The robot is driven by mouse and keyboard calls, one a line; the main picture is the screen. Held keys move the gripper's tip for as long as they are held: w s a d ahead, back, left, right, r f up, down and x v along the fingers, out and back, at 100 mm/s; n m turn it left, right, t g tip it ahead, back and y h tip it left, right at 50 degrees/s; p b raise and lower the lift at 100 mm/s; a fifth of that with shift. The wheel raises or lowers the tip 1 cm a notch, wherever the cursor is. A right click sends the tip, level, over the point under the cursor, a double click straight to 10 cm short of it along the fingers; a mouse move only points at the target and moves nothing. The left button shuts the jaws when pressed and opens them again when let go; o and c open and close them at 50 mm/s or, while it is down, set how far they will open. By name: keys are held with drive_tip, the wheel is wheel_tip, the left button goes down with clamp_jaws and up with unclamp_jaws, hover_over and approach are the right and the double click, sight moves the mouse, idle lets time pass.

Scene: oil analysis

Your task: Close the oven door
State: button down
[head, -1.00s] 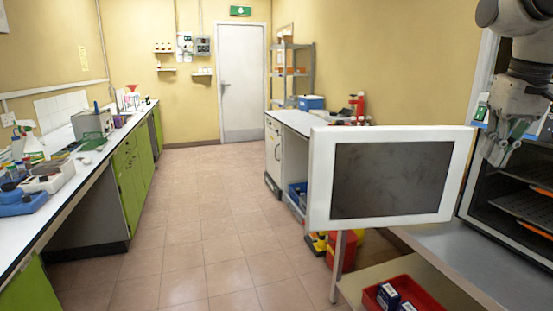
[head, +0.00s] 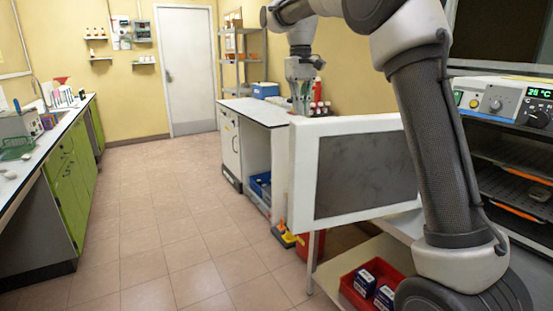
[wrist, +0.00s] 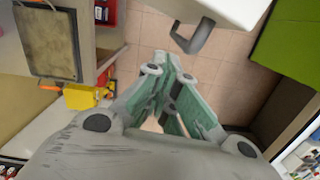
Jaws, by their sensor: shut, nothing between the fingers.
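The oven door (head: 362,172) stands wide open, with a white frame and a dark inner panel facing the head camera. The oven (head: 505,165) is at the right, its racks exposed. My gripper (head: 301,108) points down just beyond the door's free left edge; the door partly overlaps its fingertips, and whether they touch is unclear. In the wrist view my gripper (wrist: 173,62) is shut and empty. A white part with a grey handle (wrist: 192,38), which looks like the door, lies ahead of the fingers.
My arm crosses in front of the oven and above the door. A red tray (head: 352,292) with blue-and-white boxes sits on a low shelf under the oven bench. A white bench (head: 255,112) stands behind the door. The floor (head: 185,220) at the left is clear.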

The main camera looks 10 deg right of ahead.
drive_tip(key=w+a+f+g, duration=0.2)
drive_tip(key=w+a+f, duration=0.4)
drive_tip(key=w+f, duration=0.1)
drive_tip(key=s+d+f, duration=0.1)
drive_tip(key=s+f, duration=0.5)
drive_tip(key=f, duration=0.3)
drive_tip(key=shift+s+d+f+n+h, duration=0.25)
drive_tip(key=shift+s+d+n+h, duration=0.05)
drive_tip(key=shift+d, duration=0.1)
